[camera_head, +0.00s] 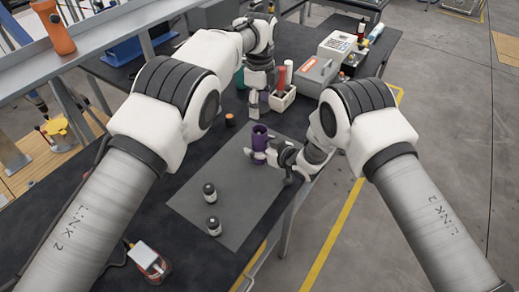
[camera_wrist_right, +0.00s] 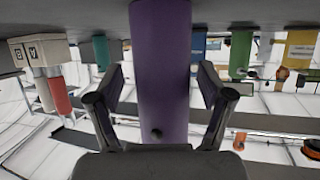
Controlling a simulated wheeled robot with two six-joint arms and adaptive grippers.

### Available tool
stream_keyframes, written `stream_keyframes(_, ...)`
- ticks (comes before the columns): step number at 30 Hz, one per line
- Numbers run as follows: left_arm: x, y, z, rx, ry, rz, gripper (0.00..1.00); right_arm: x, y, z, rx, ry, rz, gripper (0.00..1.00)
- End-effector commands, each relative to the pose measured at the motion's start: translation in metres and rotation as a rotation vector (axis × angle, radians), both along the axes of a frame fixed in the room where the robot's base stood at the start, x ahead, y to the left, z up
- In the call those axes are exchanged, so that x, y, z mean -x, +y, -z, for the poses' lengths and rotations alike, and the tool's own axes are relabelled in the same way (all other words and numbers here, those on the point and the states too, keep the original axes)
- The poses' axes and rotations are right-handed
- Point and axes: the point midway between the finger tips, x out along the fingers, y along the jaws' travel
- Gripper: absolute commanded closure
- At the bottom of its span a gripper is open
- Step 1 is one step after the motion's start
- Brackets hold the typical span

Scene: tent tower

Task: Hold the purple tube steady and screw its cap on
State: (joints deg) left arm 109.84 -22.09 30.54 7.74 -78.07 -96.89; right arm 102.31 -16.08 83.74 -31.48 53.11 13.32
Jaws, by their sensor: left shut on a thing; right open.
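The purple tube (camera_head: 260,141) stands upright on the grey mat, with a dark upper end and no cap visible on it. In the right wrist view the tube (camera_wrist_right: 160,70) stands between the fingers, with a small dark knob on its side. My right gripper (camera_wrist_right: 160,95) is open around the tube, with a gap on each side; it also shows in the head view (camera_head: 272,154). My left gripper (camera_head: 258,112) points down just behind and above the tube. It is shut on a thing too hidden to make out. I cannot identify the cap.
A small dark cylinder with an orange top (camera_head: 230,119) stands left of the tube. Two small dark jars with pale bands (camera_head: 210,194) (camera_head: 213,226) stand on the grey mat (camera_head: 252,204). A white holder with a red tube (camera_head: 283,100) and a grey box (camera_head: 316,75) are behind.

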Motion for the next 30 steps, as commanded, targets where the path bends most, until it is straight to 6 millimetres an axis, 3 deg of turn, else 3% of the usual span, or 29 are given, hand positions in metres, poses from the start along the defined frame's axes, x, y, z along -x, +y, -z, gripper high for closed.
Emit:
stream_keyframes(5, 0.000, 0.000, 0.000, 0.000, 0.000, 0.000, 0.58, 0.000, 0.000, 0.000, 0.000, 0.000, 0.000, 0.20)
stream_keyframes(9, 0.000, 0.000, 0.000, 0.000, 0.000, 0.000, 0.58, 0.000, 0.000, 0.000, 0.001, -0.001, 0.000, 0.70)
stream_keyframes(12, 0.000, 0.000, 0.000, 0.000, 0.000, 0.000, 0.58, 0.000, 0.000, 0.000, 0.001, 0.000, 0.000, 1.00)
stream_keyframes(17, 0.000, 0.000, 0.006, 0.000, 0.002, 0.000, 0.58, 0.001, 0.000, 0.000, 0.001, 0.002, 0.000, 1.00)
stream_keyframes(26, -0.002, 0.002, 0.048, 0.000, 0.004, -0.001, 0.58, 0.001, 0.000, 0.001, 0.002, 0.004, -0.001, 1.00)
stream_keyframes(30, -0.003, 0.003, 0.050, 0.000, 0.001, 0.000, 0.58, 0.001, 0.000, 0.002, 0.002, 0.005, -0.001, 1.00)
